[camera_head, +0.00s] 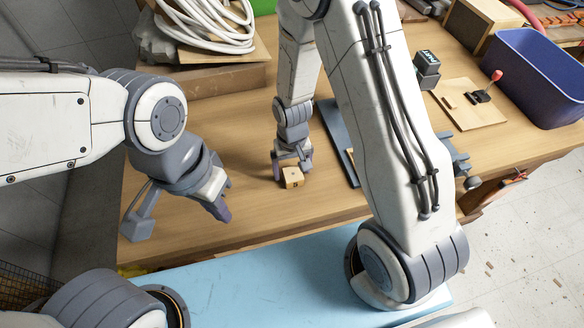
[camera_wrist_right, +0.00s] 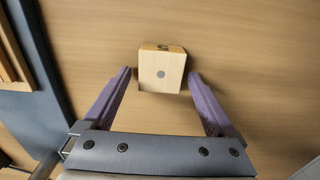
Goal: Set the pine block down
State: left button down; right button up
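The pine block (camera_head: 292,178) is a small pale wooden cube on the wooden workbench, with a dark mark on one side. In the right wrist view the block (camera_wrist_right: 162,72) shows a grey dot on its face. It looks to rest on the bench top. My right gripper (camera_head: 291,162) is at the block. In the right wrist view its purple fingertips (camera_wrist_right: 160,75) stand open on either side of the block, with a narrow gap at each side. My left gripper (camera_head: 181,217) is open and empty over the bench's left front part.
The workbench (camera_head: 255,205) is clear around the block. A blue-grey flat piece (camera_head: 338,140) lies right of the block. A coiled white hose (camera_head: 212,22) is at the back left. A blue bin (camera_head: 535,75) and a board with a red-knobbed clamp (camera_head: 470,104) are at the right.

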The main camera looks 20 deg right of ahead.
aim_at(292, 170)
jog(key=shift+r, duration=0.1)
jog(key=shift+r, duration=0.2)
notch_tip(292, 170, up, 11)
jog(key=b, duration=0.2)
jog(key=s+a+r+n, duration=0.3)
jog(key=s+r, duration=0.1)
jog(key=s, duration=0.5)
jog(key=s+a+r+n+y, duration=0.1)
jog(key=s+a+r+n, duration=0.2)
jog(key=s, duration=0.6)
jog(key=shift+a+r+n+b, duration=0.3)
jog(key=shift+a+r+n, duration=0.1)
jog(key=shift+a+n, duration=0.2)
